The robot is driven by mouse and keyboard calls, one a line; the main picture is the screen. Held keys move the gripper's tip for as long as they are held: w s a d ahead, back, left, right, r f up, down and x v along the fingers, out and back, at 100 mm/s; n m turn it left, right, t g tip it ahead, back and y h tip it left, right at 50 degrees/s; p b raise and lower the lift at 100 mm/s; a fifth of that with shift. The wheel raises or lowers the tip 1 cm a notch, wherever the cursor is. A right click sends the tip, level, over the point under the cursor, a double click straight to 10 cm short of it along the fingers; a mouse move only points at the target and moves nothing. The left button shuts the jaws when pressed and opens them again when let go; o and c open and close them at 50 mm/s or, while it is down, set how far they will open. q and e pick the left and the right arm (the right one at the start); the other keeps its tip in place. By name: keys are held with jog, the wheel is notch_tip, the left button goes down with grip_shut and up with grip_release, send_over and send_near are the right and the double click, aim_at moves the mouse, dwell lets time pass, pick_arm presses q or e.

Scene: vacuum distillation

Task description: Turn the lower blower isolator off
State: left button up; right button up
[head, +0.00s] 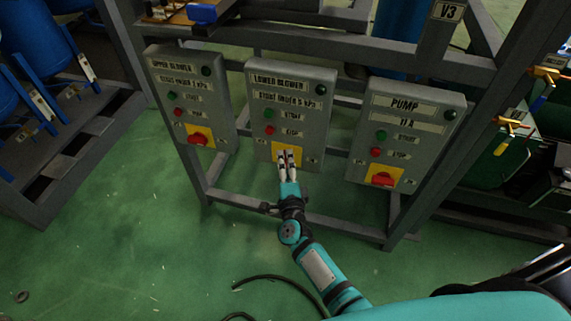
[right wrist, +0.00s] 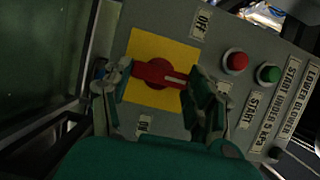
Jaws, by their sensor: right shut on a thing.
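The lower blower panel (head: 291,82) is the middle grey box, with its name plate at the top. Its isolator is a red handle (right wrist: 158,74) on a yellow plate (right wrist: 150,42); the yellow plate also shows in the head view (head: 277,149). My right gripper (head: 289,156) is at the isolator, shut on the red handle, with a finger at either end of it in the right wrist view (right wrist: 160,92). The handle's white mark points towards the red and green buttons, between the OFF label (right wrist: 202,22) and the ON label (right wrist: 145,125). My left gripper is out of view.
The upper blower panel (head: 187,82) stands to the left and the pump panel (head: 408,115) to the right, each with a red isolator on yellow. A grey frame carries the panels. The green floor in front is mostly clear, with a dark hose (head: 268,277) on it.

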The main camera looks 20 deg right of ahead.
jog(key=o, duration=1.2)
jog(key=v, duration=1.2)
